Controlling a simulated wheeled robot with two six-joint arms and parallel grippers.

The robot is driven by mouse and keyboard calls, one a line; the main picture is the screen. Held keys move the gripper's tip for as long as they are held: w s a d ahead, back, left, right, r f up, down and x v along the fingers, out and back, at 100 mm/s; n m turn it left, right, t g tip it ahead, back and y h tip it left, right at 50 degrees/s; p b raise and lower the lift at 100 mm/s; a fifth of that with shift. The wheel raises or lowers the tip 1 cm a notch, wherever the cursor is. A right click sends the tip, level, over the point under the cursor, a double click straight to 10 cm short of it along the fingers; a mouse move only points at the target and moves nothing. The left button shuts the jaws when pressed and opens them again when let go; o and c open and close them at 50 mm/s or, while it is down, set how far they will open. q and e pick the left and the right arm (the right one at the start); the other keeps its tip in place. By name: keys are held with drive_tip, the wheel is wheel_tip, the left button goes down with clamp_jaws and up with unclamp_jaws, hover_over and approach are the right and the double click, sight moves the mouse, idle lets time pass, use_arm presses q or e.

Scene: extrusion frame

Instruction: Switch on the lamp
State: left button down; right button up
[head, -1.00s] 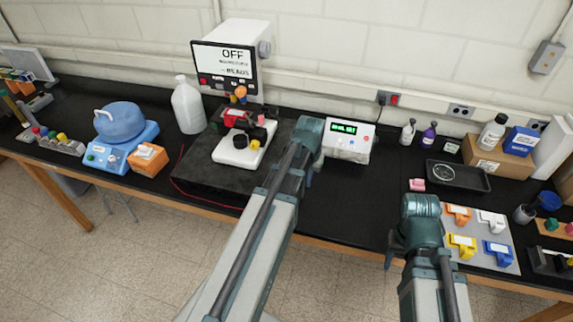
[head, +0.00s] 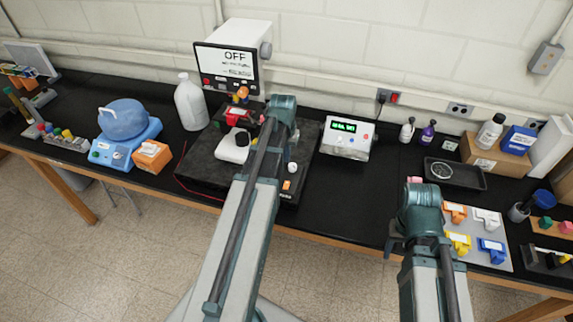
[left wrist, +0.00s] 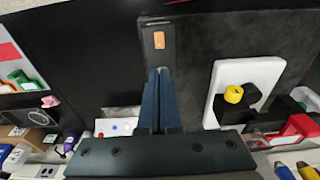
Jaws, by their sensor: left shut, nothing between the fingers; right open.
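A screen (head: 226,62) reads OFF and stands at the back of a black slab (head: 205,160). A small orange switch (head: 287,185) sits at the slab's front right corner, with a white knob (head: 292,167) behind it. The switch also shows in the left wrist view (left wrist: 158,39). My left gripper (left wrist: 159,72) is shut and empty, its fingertips just below the switch in that view; I cannot tell whether they touch anything. In the head view its fingers are hidden behind my arm. My right gripper (head: 392,246) is open near the table's front edge.
A white device with a yellow knob (left wrist: 234,94) stands on the slab. A white box with a green display (head: 346,137) is to the right. A blue container (head: 122,119) and white jug (head: 190,103) are left. Coloured clips lie on a grey board (head: 497,262). Bare black table lies between.

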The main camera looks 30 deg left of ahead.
sight(287, 183)
use_arm(q)
drive_tip(key=f+b, duration=0.4)
drive_tip(key=w+f+b, duration=0.1)
drive_tip(key=f+b, duration=0.3)
drive_tip(key=f, duration=0.1)
drive_tip(key=f+b, duration=0.4)
drive_tip(key=b, duration=0.1)
drive_tip(key=shift+w+a+f, duration=0.2)
drive_tip(key=shift+w+f, duration=0.1)
drive_tip(key=shift+f, duration=0.15)
drive_tip(key=shift+s, duration=0.15)
drive_tip(key=shift+s+d+r, duration=0.2)
drive_tip(key=shift+s, duration=0.45)
drive_tip(key=shift+w, duration=0.1)
drive_tip(key=shift+r, duration=0.1)
